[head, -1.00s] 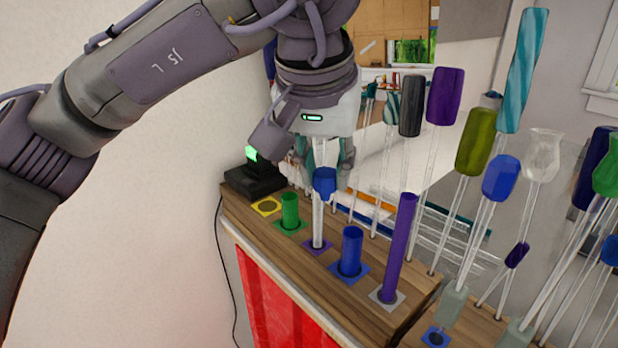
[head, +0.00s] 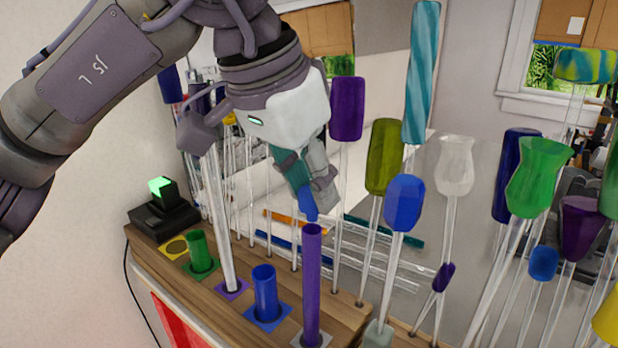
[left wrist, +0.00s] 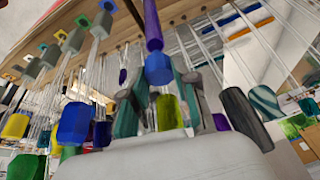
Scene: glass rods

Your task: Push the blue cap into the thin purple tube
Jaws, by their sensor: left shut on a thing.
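The thin purple tube (head: 312,285) stands upright at the front right end of the wooden rack, its open top showing. My left gripper (head: 307,188) points down above it, shut on the blue cap (head: 307,206). The cap's lower end is just above the tube's mouth, slightly left of its middle, with a small gap seeming to show. In the left wrist view the blue cap (left wrist: 158,69) is between the fingers and overlaps the end of the purple tube (left wrist: 151,22); contact cannot be told there. My right gripper is not in view.
The wooden rack (head: 225,302) also holds a short blue tube (head: 265,293), a short green tube (head: 199,252) and a clear rod (head: 220,225). Tall glass rods with coloured heads, such as a blue one (head: 404,203), crowd the right. A black device (head: 163,218) stands at the rack's left end.

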